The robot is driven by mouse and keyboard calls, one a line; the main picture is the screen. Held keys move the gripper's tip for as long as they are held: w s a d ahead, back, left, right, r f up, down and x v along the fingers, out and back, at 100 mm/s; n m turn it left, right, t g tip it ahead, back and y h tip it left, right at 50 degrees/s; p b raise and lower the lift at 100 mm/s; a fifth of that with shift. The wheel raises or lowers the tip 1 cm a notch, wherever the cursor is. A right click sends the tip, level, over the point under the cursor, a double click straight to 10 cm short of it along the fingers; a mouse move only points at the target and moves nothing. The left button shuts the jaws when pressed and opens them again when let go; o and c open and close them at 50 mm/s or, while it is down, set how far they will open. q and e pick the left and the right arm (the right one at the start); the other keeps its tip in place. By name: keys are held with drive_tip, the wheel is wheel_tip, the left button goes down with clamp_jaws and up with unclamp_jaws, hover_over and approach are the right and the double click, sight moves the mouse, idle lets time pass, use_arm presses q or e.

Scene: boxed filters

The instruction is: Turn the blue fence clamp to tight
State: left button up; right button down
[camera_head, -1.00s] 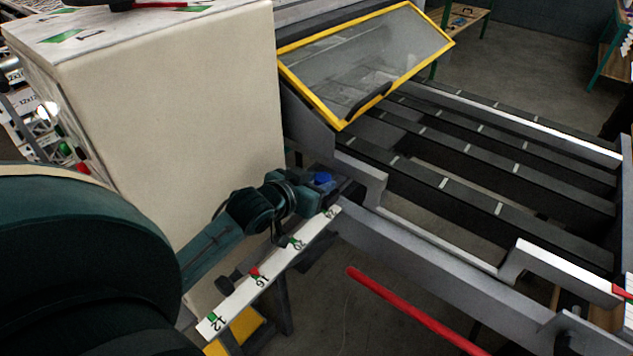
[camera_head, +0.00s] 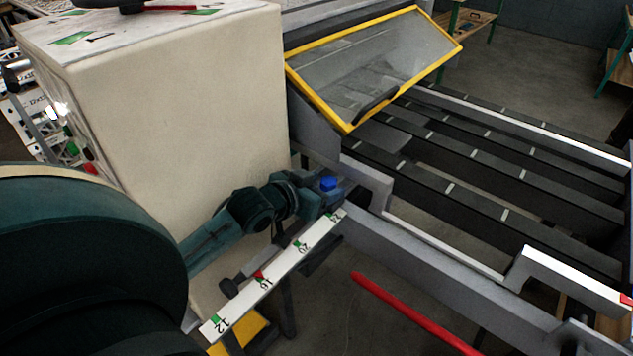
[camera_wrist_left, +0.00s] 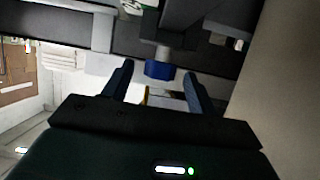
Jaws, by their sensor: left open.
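The blue fence clamp (camera_head: 328,184) is a small blue knob at the far end of the white numbered scale (camera_head: 275,272), beside the grey machine frame. In the left wrist view the clamp (camera_wrist_left: 159,69) sits ahead of and between the two fingertips. My left gripper (camera_head: 325,198) is at the clamp in the head view; in the wrist view its fingers (camera_wrist_left: 157,78) stand apart, one on each side of the knob. I cannot tell whether either finger touches it. My right gripper is not in view.
A large beige cabinet (camera_head: 210,110) stands close to the left arm. A yellow-framed clear guard (camera_head: 375,68) is above and beyond the clamp. Dark slatted rails (camera_head: 470,160) extend right. A red bar (camera_head: 410,312) crosses the open floor in front.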

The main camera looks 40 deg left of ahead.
use_arm(q)
drive_tip(key=b+v, duration=0.1)
drive_tip(key=v, duration=1.2)
drive_tip(key=shift+s, duration=0.1)
